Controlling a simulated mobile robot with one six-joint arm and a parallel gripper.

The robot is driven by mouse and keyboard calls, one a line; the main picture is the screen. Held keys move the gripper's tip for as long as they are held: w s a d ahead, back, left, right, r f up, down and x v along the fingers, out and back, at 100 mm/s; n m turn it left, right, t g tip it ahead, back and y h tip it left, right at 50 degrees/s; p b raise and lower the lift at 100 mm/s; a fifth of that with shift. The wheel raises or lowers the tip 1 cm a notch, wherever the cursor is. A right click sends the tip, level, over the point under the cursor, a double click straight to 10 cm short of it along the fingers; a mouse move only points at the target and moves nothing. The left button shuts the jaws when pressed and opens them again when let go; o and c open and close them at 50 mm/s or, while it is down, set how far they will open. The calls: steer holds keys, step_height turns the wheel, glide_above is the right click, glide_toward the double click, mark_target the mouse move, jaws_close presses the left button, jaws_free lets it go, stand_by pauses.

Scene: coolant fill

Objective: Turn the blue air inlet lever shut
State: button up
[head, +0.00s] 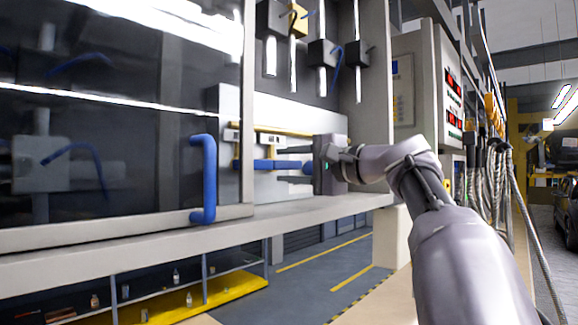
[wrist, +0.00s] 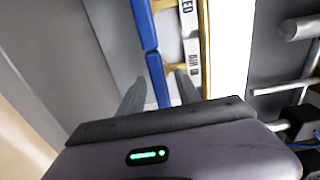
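In the wrist view the lever (wrist: 158,80) is beside a label reading "AIR". My gripper (head: 292,165) reaches in from the right, its fingers apart, one above and one below the lever. In the wrist view the gripper's fingertips (wrist: 159,80) stand on both sides of the lever's near end, with small gaps seeming to show. A second blue piece (wrist: 145,25) continues beyond it, by a label ending in "ED".
Brass pipes (head: 270,129) run above the lever on the white panel (head: 290,112). A cabinet door with a blue handle (head: 208,178) stands to the left. A post (head: 376,90) rises right of the opening. A ledge (head: 300,213) runs below.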

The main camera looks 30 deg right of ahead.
steer(key=b+v, duration=0.2)
steer(key=v, duration=1.5)
steer(key=shift+s+b, duration=0.2)
steer(key=shift+b, duration=0.15)
